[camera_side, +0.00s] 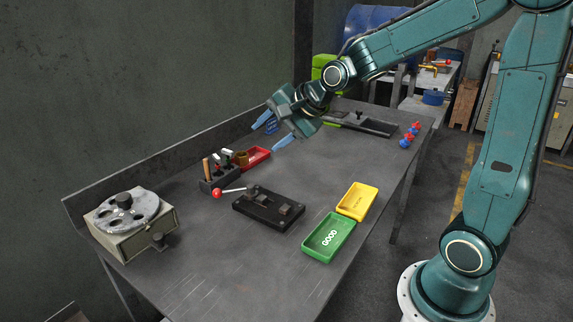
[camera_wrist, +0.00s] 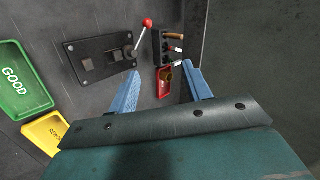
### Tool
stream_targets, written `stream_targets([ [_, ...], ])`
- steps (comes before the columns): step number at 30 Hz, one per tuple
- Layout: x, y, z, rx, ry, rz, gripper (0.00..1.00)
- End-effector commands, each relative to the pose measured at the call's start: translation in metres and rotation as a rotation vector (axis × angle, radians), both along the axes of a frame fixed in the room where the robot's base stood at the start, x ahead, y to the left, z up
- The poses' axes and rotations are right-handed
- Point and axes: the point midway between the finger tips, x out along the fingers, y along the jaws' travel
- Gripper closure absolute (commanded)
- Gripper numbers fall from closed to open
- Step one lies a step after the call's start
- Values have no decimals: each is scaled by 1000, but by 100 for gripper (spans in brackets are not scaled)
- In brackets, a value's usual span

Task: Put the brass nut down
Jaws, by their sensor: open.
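The brass nut (camera_side: 241,158) is a small brownish piece at the left end of the red tray (camera_side: 258,155). In the wrist view the brass nut (camera_wrist: 169,77) also shows within the red tray's outline. Whether it rests fully on the tray floor is hard to tell. My gripper (camera_side: 268,136) is open, with its two blue fingers spread and nothing between them. It hangs above the back of the bench, above and apart from the tray. In the wrist view the open gripper (camera_wrist: 165,75) has the tray and nut beyond its fingertips.
A tool rack (camera_side: 215,178) with upright handles stands beside the red tray. A black fixture (camera_side: 268,207) with a red-knobbed lever is in front. Green GOOD (camera_side: 328,238) and yellow (camera_side: 357,201) trays lie right; a rotary device (camera_side: 130,222) stands left.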

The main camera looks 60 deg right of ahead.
Motion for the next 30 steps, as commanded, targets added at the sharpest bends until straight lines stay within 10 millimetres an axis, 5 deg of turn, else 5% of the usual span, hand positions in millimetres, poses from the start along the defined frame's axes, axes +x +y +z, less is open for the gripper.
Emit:
stream_targets([
  [10, -93, 29, 28, -401, 75, 401, 51],
  [21, -197, 42, 32, -741, 153, 834, 51],
  [30, -245, 42, 25, -874, 186, 1051, 51],
])
